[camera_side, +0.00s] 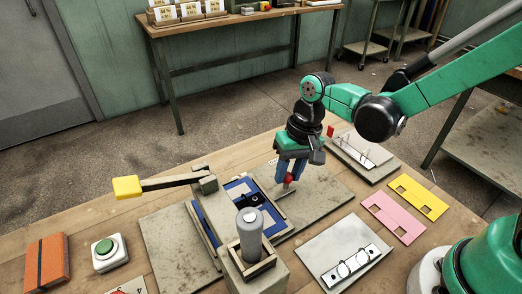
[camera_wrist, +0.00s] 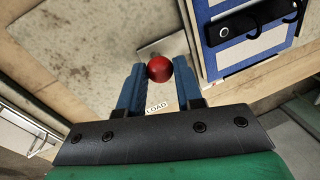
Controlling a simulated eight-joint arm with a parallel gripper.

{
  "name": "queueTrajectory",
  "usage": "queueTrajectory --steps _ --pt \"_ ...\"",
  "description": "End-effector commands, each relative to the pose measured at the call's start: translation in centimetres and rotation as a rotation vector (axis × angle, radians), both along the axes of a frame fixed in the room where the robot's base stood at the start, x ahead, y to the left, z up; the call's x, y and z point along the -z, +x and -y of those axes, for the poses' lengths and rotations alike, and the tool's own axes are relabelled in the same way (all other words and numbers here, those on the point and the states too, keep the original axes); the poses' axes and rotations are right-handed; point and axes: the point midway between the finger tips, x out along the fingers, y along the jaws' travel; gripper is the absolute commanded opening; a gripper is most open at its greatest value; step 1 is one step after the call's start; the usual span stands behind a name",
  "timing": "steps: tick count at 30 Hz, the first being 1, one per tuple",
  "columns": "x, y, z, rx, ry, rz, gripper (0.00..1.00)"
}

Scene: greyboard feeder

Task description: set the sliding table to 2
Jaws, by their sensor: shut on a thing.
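My gripper (camera_side: 289,177) points down at the middle of the bench, with its blue fingers closed around a small red ball knob (camera_side: 288,180). In the wrist view the red knob (camera_wrist: 159,69) sits between the fingertips of my gripper (camera_wrist: 158,73). The knob is just right of a blue-and-grey bed (camera_side: 236,188) with a black bracket; the bed's blue face (camera_wrist: 238,57) shows at upper right in the wrist view. A grey plate (camera_side: 322,196) lies under and beside the knob. The word LOAD is printed below the knob in the wrist view. I see no numeral 2.
A yellow-ended lever (camera_side: 127,187) reaches left from the bed. A grey cylinder (camera_side: 249,232) stands in front. Pink (camera_side: 393,217) and yellow (camera_side: 419,196) cards and a clip folder (camera_side: 343,252) lie at right.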

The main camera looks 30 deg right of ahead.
Motion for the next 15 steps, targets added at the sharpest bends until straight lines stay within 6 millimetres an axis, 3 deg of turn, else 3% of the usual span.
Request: queueTrajectory --steps 12,15 --pt "0.0 0.0 -0.1 0.000 0.002 0.000 0.00" --pt "0.0 0.0 -1.0 -0.004 0.002 0.000 0.00"
